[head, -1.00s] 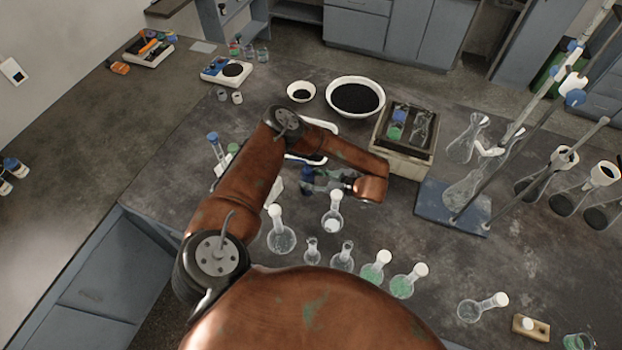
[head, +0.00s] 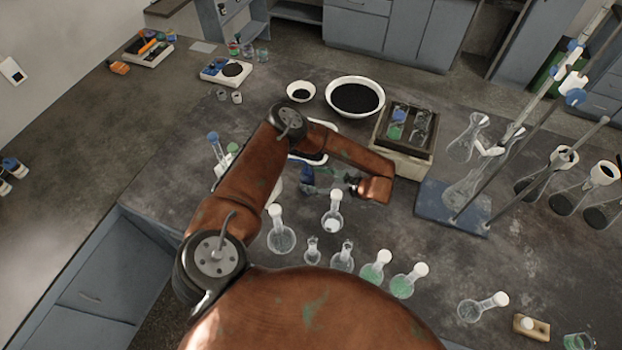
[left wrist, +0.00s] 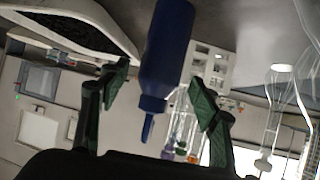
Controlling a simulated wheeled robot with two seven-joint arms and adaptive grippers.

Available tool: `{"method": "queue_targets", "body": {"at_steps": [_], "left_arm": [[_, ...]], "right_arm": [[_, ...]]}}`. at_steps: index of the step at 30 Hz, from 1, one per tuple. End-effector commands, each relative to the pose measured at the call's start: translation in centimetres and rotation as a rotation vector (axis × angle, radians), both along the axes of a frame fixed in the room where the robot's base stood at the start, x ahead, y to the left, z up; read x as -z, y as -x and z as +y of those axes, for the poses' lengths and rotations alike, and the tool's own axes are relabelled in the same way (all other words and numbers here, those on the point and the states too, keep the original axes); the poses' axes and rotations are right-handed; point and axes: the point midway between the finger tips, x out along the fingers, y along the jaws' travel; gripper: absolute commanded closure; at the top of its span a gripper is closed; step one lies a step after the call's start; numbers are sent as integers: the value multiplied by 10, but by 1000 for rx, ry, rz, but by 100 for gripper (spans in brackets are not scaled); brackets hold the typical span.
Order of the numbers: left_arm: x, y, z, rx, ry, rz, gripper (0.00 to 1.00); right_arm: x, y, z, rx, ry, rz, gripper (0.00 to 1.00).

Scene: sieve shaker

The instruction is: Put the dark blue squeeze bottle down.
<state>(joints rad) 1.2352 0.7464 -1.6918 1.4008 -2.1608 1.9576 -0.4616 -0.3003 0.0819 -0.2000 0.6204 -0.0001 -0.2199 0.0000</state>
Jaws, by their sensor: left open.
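The dark blue squeeze bottle (head: 307,175) stands on the dark bench in the head view, partly hidden by my left arm. In the left wrist view the bottle (left wrist: 167,52) shows upside down, its base towards the bench at the top and its nozzle pointing down. My left gripper (head: 328,178) is open beside the bottle in the head view. In the left wrist view its green-padded fingers (left wrist: 160,92) are spread to either side of the bottle's line, with gaps between. My right gripper is not in view.
Round flasks (head: 281,239) stand just in front of the gripper. A sieve shaker (head: 405,140) and a white bowl of dark grains (head: 355,97) are behind. A blue stand base (head: 455,208) is to the right. A white rack (left wrist: 210,66) is near the bottle.

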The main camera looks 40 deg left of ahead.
Motion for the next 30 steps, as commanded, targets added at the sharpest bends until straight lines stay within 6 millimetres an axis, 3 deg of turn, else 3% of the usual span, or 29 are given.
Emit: {"method": "queue_targets", "body": {"at_steps": [6,10,30], "left_arm": [[-17,-4,-33,4,1,0,43],[-24,-5,-44,2,0,0,43],[-28,-7,-50,2,9,2,43]], "right_arm": [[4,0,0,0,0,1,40],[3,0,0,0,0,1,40],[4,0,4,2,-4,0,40]]}}
